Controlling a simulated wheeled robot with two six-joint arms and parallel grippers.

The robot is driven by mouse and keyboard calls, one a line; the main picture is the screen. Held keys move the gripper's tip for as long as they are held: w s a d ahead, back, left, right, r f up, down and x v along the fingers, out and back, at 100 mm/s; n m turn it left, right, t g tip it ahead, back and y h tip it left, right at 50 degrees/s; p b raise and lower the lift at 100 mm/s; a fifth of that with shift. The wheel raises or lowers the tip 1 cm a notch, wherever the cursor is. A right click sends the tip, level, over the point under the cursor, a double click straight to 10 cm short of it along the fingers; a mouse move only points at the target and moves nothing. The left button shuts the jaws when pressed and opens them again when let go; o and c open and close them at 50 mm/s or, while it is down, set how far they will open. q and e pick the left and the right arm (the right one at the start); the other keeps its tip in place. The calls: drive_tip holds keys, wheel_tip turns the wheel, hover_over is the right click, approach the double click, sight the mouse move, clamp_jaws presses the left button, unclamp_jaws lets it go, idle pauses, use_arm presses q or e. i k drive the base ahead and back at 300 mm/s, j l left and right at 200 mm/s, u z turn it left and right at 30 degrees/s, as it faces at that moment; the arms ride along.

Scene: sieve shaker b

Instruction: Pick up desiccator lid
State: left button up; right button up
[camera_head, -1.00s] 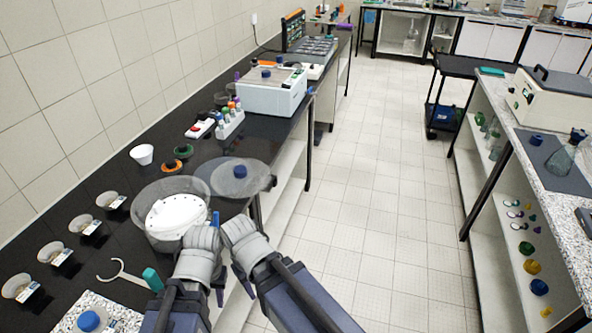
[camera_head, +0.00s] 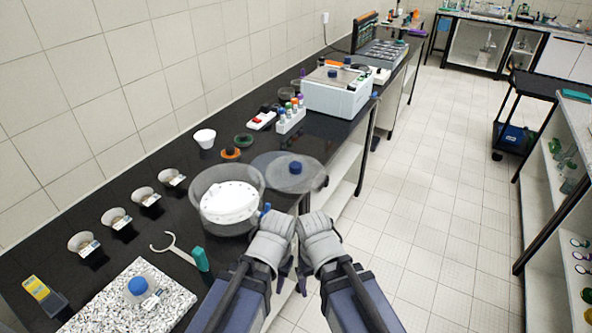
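The desiccator lid is a clear, round disc with a blue knob (camera_head: 295,168). It lies at the bench's front edge and seems to overhang it a little. The clear desiccator bowl (camera_head: 252,180) stands just left of it, open, with a white perforated plate (camera_head: 228,202) inside. My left gripper (camera_head: 282,272) is below and in front of the bowl, apart from the lid. My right gripper (camera_head: 303,282) is close beside it, over the aisle side of the bench. Both are mostly hidden behind my wrists, so their fingers are unclear. Neither touches the lid.
A stone slab (camera_head: 120,300) with a blue-capped jar (camera_head: 137,287) is at the lower left. Several small dishes line the wall side. A teal-handled tool (camera_head: 201,259) lies near the bowl. A white instrument (camera_head: 337,97) stands beyond the lid. The aisle floor is clear.

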sight(294, 174)
drive_tip(key=l+u, duration=0.1)
drive_tip(key=u, duration=0.25)
drive_tip(key=i+l+u, duration=0.1)
drive_tip(key=u, duration=0.3)
drive_tip(key=l+u, duration=0.15)
drive_tip(key=u, duration=0.2)
drive_tip(key=i+l+u, duration=0.15)
drive_tip(key=l+u, duration=0.25)
drive_tip(key=l, duration=0.45)
drive_tip(key=l+u, duration=0.4)
drive_tip(key=l, duration=1.65)
